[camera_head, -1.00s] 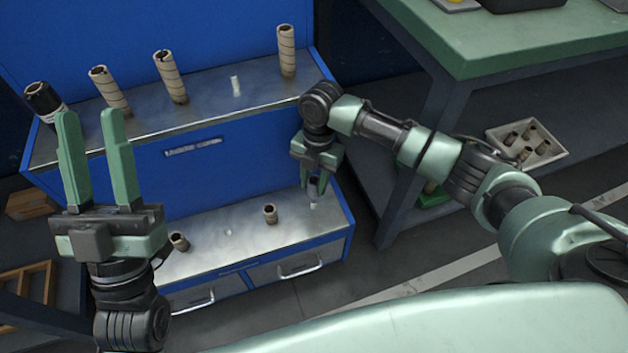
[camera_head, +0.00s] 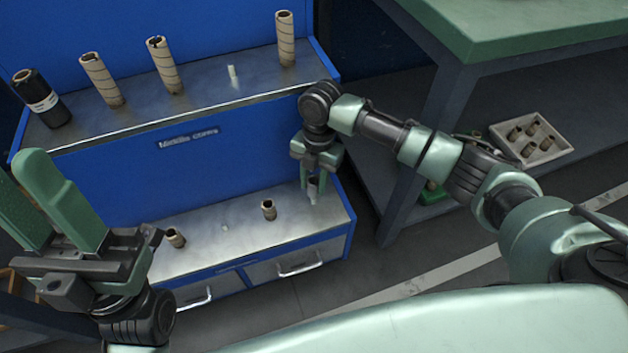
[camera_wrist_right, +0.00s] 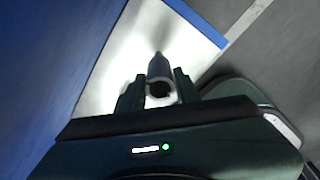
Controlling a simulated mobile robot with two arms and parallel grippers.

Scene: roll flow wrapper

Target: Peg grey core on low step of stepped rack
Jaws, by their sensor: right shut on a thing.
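The grey core (camera_head: 313,187) is held in my right gripper (camera_head: 313,180), which is shut on it above the right end of the low step (camera_head: 300,221) of the stepped rack. In the right wrist view the grey core (camera_wrist_right: 159,70) sits between the fingers (camera_wrist_right: 158,88), with its hollow end facing the camera. A dark narrow shape lies beyond it on the bright step; I cannot tell whether the core is around a peg or touches the step. My left gripper (camera_head: 28,190) is open and empty at the left, in front of the rack.
Two short brown cores (camera_head: 268,209) (camera_head: 175,237) and a bare white peg (camera_head: 225,227) are on the low step. The upper step holds tall brown cores (camera_head: 164,65), a black roll (camera_head: 42,98) and a white peg (camera_head: 232,75). A green-topped table (camera_head: 520,28) stands at right; a tray (camera_head: 556,153) holds small cores.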

